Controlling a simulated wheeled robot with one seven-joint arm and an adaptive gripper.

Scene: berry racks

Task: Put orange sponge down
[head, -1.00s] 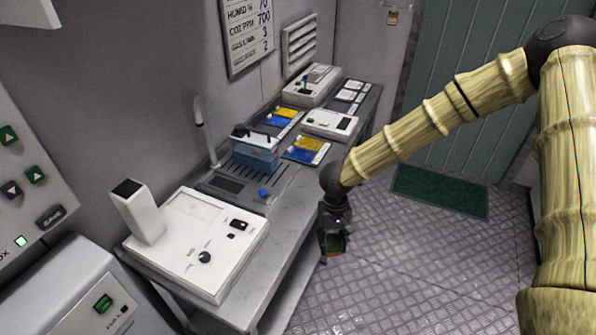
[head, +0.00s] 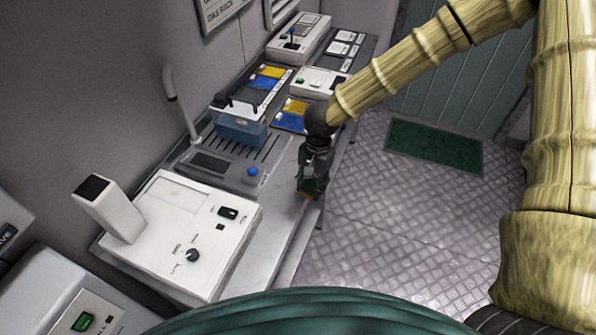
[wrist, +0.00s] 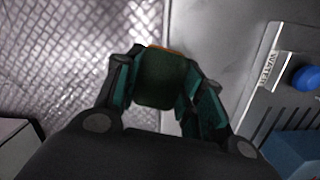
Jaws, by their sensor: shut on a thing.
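My gripper (head: 310,186) hangs from the arm, pointing down beside the right edge of the counter in the head view. It is shut on the orange sponge (head: 306,196), of which only a small orange part shows there. In the wrist view the sponge (wrist: 161,82) sits between the two fingers, with a dark green face towards the camera and a thin orange strip at its far edge. The grey counter (head: 282,221) lies beside and below the gripper. Whether the sponge touches the counter cannot be told.
A blue knob (head: 252,172) and a blue container (head: 241,131) stand left of the gripper. A white scale-like device (head: 187,228) is at the near left. White panels with yellow and blue pads lie further back. Bare counter lies between the knob and the edge; open floor (head: 390,205) is right.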

